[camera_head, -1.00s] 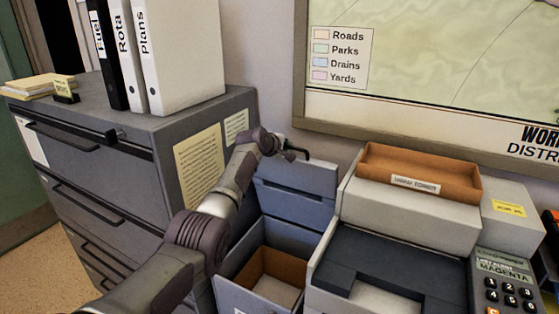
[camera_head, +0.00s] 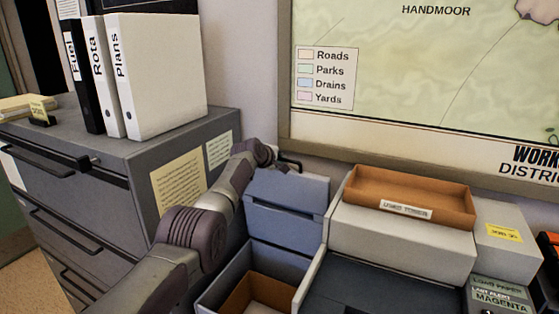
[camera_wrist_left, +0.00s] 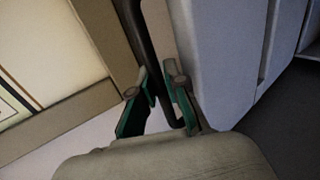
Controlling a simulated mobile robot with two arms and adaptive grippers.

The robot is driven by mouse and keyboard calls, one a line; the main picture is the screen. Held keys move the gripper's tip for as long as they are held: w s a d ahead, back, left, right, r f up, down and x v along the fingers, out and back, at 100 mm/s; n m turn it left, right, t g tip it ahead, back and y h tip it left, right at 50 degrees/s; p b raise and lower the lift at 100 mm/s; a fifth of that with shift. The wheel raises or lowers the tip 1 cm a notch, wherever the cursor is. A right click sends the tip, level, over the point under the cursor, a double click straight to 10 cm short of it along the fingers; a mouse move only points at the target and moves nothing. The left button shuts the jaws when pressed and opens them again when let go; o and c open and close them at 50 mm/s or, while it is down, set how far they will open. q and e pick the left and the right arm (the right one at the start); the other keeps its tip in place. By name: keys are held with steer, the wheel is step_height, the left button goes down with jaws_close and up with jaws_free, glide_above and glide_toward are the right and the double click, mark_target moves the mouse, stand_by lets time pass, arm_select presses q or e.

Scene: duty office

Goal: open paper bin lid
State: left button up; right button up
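The paper bin (camera_head: 212,299) is a blue-grey box with a brown interior, at the bottom of the head view. Its blue-grey lid (camera_head: 287,192) stands up at the back, so the bin's mouth is uncovered. My left gripper (camera_head: 289,164) is at the lid's top edge, mostly hidden behind it. In the left wrist view, the left gripper's two green-padded fingers (camera_wrist_left: 160,84) sit on either side of a dark bar handle (camera_wrist_left: 144,35). Some gap shows beside the bar; a firm grip cannot be told. My right gripper is not in view.
A grey cabinet (camera_head: 104,154) with binders (camera_head: 153,75) on top stands left of the bin. A grey machine (camera_head: 400,243) with an orange-brown tray (camera_head: 411,192) stands close on the right. A framed map (camera_head: 430,80) hangs on the wall behind the lid.

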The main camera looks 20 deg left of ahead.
arm_select(q)
steer(key=o, duration=0.4)
steer(key=shift+c, duration=0.2)
steer(key=shift+s, duration=0.1)
steer(key=v, duration=1.1)
steer(key=shift+s+r, duration=0.25)
steer(key=shift+s, duration=0.1)
